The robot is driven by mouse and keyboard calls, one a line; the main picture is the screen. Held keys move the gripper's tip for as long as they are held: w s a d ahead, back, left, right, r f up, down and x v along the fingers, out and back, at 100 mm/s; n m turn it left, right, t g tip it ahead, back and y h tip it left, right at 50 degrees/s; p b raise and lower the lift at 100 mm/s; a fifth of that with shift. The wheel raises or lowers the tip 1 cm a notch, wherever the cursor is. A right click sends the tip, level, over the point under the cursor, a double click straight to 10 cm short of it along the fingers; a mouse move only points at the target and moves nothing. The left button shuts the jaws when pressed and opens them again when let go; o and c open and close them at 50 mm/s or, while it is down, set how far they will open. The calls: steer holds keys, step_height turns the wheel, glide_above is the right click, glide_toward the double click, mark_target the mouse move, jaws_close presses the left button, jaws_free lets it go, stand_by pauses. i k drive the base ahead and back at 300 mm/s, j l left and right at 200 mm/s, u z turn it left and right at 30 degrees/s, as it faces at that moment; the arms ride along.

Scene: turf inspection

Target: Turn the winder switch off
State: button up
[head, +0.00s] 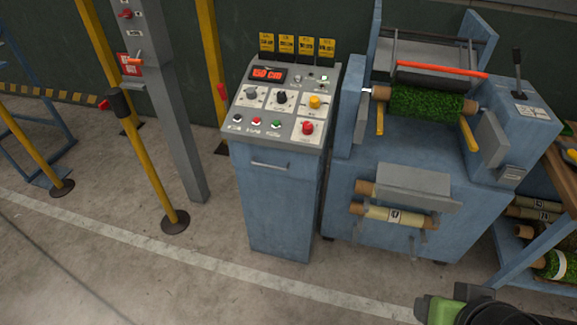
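A blue control console (275,205) stands near the middle with a sloping grey panel (275,125). The panel holds a red display (269,74) reading about 150 cm. Below the display are a grey knob (251,93), a black knob (281,97) and a yellow knob or button (314,101). A larger red knob or button (307,128) is at the lower right. Small black, red and green buttons line the lower left. Labels are too small to read, so I cannot tell which is the winder switch or its setting. My gripper's fingers do not show.
The blue winding machine (400,180) with a green turf roll (425,104) stands close right of the console. A grey post (170,110) and yellow barrier posts (143,160) stand left. A shelf of rolls is far right. Floor in front is clear.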

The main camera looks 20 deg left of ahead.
mark_target(308, 127)
steer(key=i+j+u, duration=0.1)
steer(key=u, duration=0.35)
steer(key=i+u, duration=0.2)
steer(key=u, duration=0.25)
steer(key=i+u, duration=0.2)
steer(key=u, duration=0.25)
steer(key=i+u, duration=0.15)
steer(key=u, duration=0.3)
steer(key=i+l+u, duration=0.1)
steer(key=u, duration=0.35)
steer(key=i+l+u, duration=0.2)
steer(key=u, duration=0.25)
